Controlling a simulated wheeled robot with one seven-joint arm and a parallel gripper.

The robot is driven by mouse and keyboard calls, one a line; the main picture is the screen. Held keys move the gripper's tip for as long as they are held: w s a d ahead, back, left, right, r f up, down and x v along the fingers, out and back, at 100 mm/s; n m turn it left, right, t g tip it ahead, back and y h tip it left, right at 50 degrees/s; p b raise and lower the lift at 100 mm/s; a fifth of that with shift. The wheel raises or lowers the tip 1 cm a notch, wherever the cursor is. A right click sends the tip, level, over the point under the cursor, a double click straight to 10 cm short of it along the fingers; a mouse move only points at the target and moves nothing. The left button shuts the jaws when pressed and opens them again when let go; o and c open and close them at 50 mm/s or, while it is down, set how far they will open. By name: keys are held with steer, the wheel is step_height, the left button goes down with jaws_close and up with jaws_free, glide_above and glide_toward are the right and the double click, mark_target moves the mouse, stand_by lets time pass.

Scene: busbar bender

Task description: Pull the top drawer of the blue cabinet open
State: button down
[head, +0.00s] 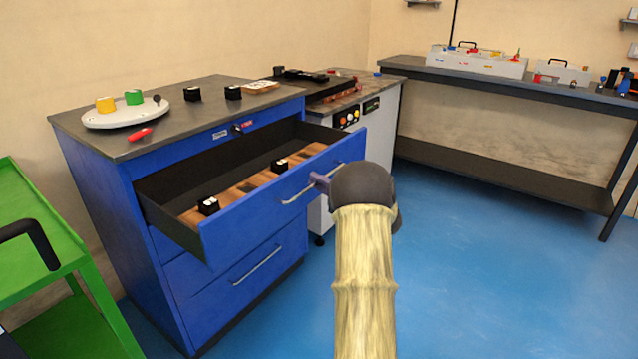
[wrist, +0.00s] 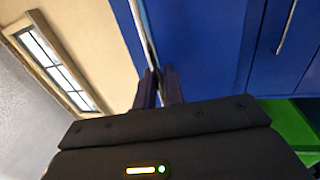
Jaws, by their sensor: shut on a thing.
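The blue cabinet (head: 110,215) stands at the left in the head view. Its top drawer (head: 240,222) is pulled well out, and its inside shows. In the drawer lie a wooden board and black blocks with white tops, one near the front left (head: 208,205) and one near the middle (head: 280,165). My gripper (head: 318,183) is at the drawer's metal handle (head: 290,199), at its right part. In the wrist view my gripper (wrist: 159,84) has its two fingers closed around the handle bar (wrist: 141,25). My wrist hides part of the floor behind it.
On the cabinet top are a round white tray (head: 130,118) with a yellow and a green piece, a red object (head: 140,135) and black blocks. A green cart (head: 40,225) stands close at the left. A dark workbench (head: 500,90) stands at the back right. The blue floor (head: 470,270) at right is clear.

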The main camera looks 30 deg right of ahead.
steer(key=shift+d, duration=0.1)
steer(key=c, duration=1.6)
jaws_free()
steer(key=p+v, duration=0.2)
steer(key=v, duration=1.5)
steer(key=shift+s+f, duration=0.1)
steer(key=shift+s, duration=0.1)
steer(key=shift+w, duration=0.1)
